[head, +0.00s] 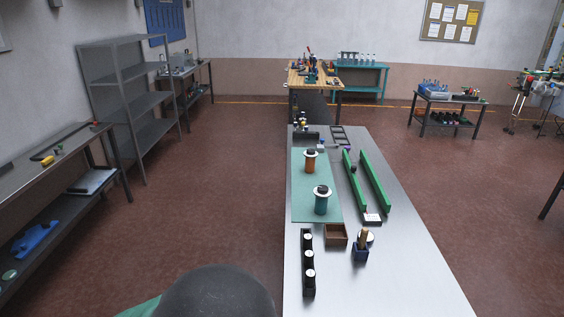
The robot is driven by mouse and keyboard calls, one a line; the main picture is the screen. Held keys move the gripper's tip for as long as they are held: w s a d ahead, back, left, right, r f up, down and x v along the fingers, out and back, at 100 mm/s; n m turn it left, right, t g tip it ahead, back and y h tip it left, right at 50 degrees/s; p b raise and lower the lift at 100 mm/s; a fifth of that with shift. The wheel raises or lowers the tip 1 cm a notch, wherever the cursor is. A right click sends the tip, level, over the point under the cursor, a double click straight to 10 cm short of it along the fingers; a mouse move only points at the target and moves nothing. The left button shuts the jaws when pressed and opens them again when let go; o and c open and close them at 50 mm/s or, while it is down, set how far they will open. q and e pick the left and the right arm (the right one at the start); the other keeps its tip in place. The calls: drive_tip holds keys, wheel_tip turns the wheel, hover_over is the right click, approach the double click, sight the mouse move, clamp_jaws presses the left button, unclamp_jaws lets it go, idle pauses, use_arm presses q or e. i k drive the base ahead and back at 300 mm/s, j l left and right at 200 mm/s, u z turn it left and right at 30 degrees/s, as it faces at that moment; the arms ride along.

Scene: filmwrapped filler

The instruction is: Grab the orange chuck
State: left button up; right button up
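The orange chuck (310,166) is an upright orange cylinder with a pale flange and a dark cap. It stands on the green mat (300,211) on the long metal table. A similar teal cylinder (321,205) stands on the same mat, nearer to me. Nothing touches the orange chuck. Neither of my grippers shows in the head view.
The metal table (421,269) also holds a black rack (308,262) with white-topped pieces, a brown box (336,235), a blue holder (360,253) and two green rails (375,180). Shelving (128,103) stands at left. Red floor (235,170) left of the table is open.

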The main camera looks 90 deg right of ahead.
sight(310, 160)
drive_tip(key=i+l+z, duration=0.2)
drive_tip(key=i+z, duration=0.25)
drive_tip(key=i+l+z, duration=0.1)
drive_tip(key=i+z, duration=0.4)
drive_tip(key=i+j+z, duration=0.1)
drive_tip(key=i+z, duration=0.35)
drive_tip(key=i+j+z, duration=0.25)
drive_tip(key=i+z, duration=0.2)
drive_tip(key=i+l+z, duration=0.3)
drive_tip(key=i+z, duration=0.15)
drive_tip(key=i, duration=0.3)
drive_tip(key=i+l+z, duration=0.1)
drive_tip(key=i+z, duration=0.35)
drive_tip(key=i, duration=0.3)
drive_tip(key=i+j+z, duration=0.25)
drive_tip(key=i+z, duration=0.25)
drive_tip(key=i, duration=0.25)
drive_tip(key=i+l+z, duration=0.45)
drive_tip(key=i, duration=0.25)
drive_tip(key=i+l+z, duration=0.2)
drive_tip(key=i, duration=0.15)
